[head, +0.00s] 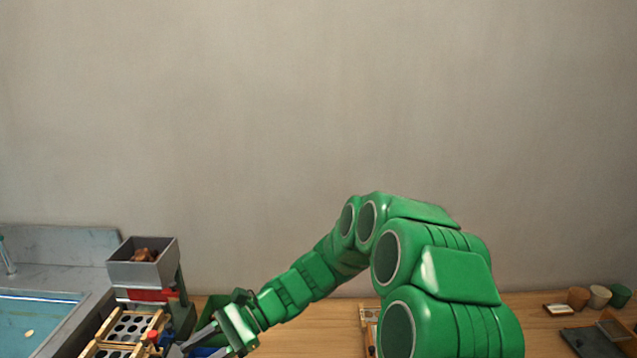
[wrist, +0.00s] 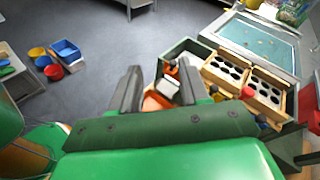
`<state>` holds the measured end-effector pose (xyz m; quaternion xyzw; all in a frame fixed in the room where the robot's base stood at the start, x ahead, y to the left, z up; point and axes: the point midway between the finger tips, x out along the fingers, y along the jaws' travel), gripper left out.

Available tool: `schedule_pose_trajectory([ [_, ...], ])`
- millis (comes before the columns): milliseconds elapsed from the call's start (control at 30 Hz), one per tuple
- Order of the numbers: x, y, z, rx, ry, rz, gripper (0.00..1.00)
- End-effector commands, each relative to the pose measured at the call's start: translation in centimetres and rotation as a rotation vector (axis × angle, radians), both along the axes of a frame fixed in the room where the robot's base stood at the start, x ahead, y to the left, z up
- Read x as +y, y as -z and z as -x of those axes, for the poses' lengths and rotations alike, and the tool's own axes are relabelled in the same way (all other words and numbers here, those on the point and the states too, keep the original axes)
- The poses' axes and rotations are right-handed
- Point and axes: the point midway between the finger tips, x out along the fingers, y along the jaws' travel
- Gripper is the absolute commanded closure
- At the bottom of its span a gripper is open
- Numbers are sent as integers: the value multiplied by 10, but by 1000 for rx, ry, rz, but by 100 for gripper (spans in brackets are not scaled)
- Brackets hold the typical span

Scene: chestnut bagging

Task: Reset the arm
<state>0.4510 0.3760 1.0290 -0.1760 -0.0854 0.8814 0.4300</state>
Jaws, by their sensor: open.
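My green arm reaches from the lower right of the head view down to the lower left. My gripper (head: 196,349) is at its end, low in the head view, next to the wooden hole trays (head: 125,325). In the wrist view both dark fingers of my gripper (wrist: 160,70) stand apart with a gap between them. Nothing is held in the gap. A green box (wrist: 187,48) with orange and white things inside shows beyond and between the fingers. My arm hides part of the table in the head view.
A grey hopper (head: 143,265) with brown chestnuts stands close to my gripper at the left. A blue-topped basin (head: 35,325) is further left. Small pots (head: 599,296) and a dark tray (head: 590,341) are at the right. The wall area above is clear.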

Motion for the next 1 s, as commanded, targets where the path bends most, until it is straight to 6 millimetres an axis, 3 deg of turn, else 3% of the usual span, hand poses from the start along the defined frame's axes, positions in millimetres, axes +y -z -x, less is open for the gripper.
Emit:
schedule_pose_trajectory([
  [400, -61, -35, 53, -237, -133, 77, 55],
  [1000, -164, -55, 117, -552, -302, 254, 55],
])
